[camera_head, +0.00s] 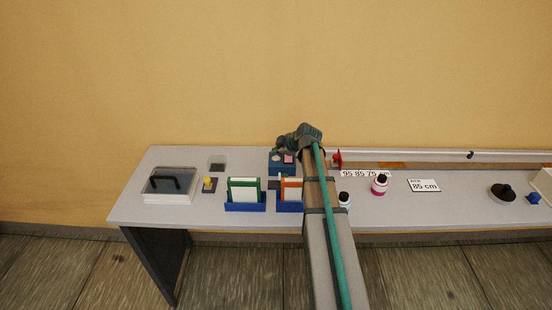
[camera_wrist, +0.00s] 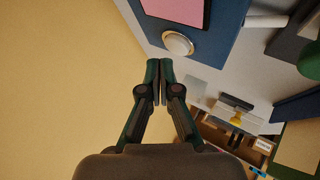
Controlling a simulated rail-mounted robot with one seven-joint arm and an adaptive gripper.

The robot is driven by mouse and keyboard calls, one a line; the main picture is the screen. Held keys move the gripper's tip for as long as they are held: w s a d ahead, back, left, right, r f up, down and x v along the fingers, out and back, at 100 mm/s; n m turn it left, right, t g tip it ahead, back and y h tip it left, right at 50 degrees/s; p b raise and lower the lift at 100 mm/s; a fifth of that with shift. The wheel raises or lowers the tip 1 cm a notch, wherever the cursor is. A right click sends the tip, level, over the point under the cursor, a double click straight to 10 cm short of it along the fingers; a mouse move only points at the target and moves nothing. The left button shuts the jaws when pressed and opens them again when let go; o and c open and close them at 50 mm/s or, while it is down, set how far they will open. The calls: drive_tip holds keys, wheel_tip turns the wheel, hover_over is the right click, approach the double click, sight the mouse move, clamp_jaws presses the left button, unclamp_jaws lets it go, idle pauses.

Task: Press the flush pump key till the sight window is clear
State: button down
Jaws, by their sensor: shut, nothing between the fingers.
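The blue pump box (camera_head: 277,169) stands at the back of the table, partly hidden by my arm. In the wrist view, its blue face (camera_wrist: 222,38) carries a pink sight window (camera_wrist: 180,9), cut off by the top edge, and a round pale key (camera_wrist: 178,43). The sight window also looks pink in the head view (camera_head: 289,159). My gripper (camera_wrist: 160,62) is shut and empty. Its fingertips are just below and left of the key in the wrist picture, apart from it there. In the head view my gripper (camera_head: 279,149) is above the box.
Green and orange cards stand in blue holders (camera_head: 245,206) in front. A clear-lidded box (camera_head: 169,186) and a yellow knob (camera_head: 208,183) are to the left. A wall is behind.

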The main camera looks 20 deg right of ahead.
sight(277, 158)
drive_tip(key=shift+f+b, duration=0.85)
drive_tip(key=shift+b, duration=0.45)
idle(0.9)
drive_tip(key=shift+r, duration=0.85)
drive_tip(key=shift+r+p, duration=0.7)
drive_tip(key=shift+r, duration=1.8)
